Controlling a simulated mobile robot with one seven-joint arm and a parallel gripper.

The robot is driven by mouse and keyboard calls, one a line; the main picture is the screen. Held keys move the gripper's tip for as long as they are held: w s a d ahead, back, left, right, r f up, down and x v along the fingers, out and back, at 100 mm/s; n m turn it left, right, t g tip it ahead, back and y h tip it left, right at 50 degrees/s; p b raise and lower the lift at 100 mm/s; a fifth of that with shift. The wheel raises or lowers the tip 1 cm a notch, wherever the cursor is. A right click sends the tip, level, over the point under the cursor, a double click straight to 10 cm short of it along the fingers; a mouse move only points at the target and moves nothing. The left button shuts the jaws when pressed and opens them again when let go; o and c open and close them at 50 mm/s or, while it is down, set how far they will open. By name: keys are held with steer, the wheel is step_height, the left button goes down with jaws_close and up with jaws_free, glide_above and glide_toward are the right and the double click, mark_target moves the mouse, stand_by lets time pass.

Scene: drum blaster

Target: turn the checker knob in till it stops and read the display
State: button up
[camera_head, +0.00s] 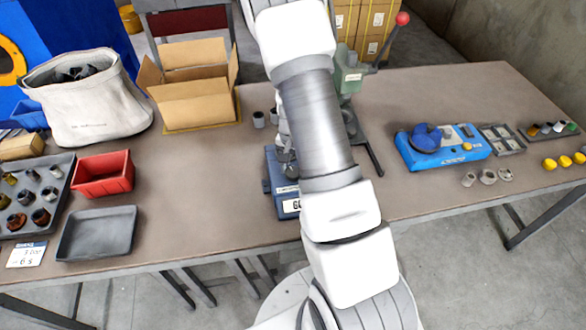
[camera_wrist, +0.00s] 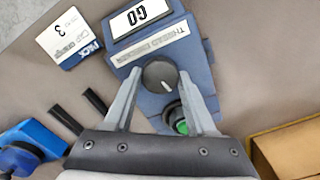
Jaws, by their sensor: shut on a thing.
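The blue thread checker (camera_wrist: 195,72) lies under my gripper in the wrist view. Its white display (camera_wrist: 140,17) reads "GO". Its round dark knob (camera_wrist: 160,76) with a white pointer mark sits between the fingertips of my gripper (camera_wrist: 160,74), which is shut on it. A green-topped part (camera_wrist: 181,127) sits in the checker below the knob, partly behind the right finger. In the head view the checker (camera_head: 281,178) stands mid-table, largely hidden by my arm, with its display (camera_head: 291,206) partly covered.
A card marked 3 (camera_wrist: 70,38) lies beside the checker. A green lever press (camera_head: 348,75) stands behind it. A blue device (camera_head: 440,150) is right, a red bin (camera_head: 102,174), grey tray (camera_head: 96,233) and open carton (camera_head: 195,95) left. Table between bin and checker is clear.

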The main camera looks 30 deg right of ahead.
steer(key=shift+m, duration=0.9)
steer(key=o, duration=1.4)
steer(key=shift+c, duration=0.2)
step_height(320, 180, up, 18)
steer(key=p, duration=0.1)
steer(key=shift+f, duration=0.25)
